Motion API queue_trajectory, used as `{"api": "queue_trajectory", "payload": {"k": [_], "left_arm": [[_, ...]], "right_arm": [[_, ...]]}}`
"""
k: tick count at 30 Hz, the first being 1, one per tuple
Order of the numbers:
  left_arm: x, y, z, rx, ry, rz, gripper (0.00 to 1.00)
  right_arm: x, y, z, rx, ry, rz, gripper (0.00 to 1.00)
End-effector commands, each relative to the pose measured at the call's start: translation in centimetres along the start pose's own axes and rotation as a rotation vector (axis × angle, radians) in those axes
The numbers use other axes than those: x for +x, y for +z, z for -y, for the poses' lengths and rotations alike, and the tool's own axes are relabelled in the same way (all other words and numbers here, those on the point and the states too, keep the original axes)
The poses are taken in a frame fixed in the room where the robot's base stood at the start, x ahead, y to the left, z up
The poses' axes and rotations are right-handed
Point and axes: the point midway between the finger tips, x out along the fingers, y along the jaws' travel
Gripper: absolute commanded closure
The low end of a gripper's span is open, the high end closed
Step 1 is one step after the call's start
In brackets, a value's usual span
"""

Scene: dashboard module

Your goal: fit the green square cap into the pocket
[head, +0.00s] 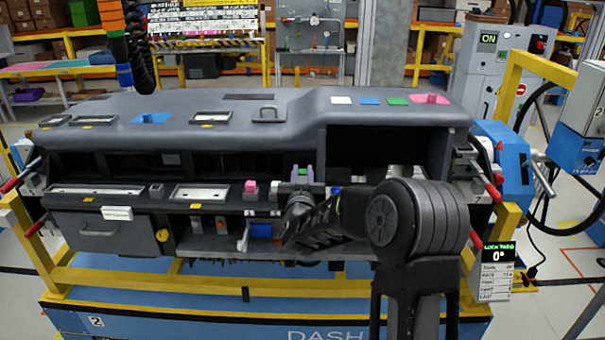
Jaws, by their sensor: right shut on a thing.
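My right gripper (303,175) is in front of the middle of the dashboard module, its two pale purple fingers pointing up. It is shut on a small green piece, the green square cap (302,172), which shows between the fingers. The cap is small and partly hidden by the fingers. I cannot tell which opening is its pocket; my right arm hides part of the dashboard's lower front. My left gripper is not in view.
The grey dashboard (240,112) stands on a yellow and blue frame (150,285). White, blue, green (398,101) and pink (430,99) patches lie on its top right. A pink block (250,186) sits left of my gripper. A dark open bay (385,146) lies to its right.

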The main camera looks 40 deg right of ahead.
Motion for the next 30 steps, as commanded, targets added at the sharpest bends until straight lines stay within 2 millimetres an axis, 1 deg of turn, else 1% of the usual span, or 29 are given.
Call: {"api": "queue_trajectory", "payload": {"k": [3,19,30], "left_arm": [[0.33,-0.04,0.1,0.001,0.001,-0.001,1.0],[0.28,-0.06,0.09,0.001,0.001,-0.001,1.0],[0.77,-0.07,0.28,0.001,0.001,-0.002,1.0]], "right_arm": [[0.0,0.39,0.02,0.0,0.0,-0.001,1.0],[0.0,0.35,0.02,0.0,0.0,0.0,1.0],[-0.02,0.38,0.05,0.0,-0.001,0.0,1.0]]}}
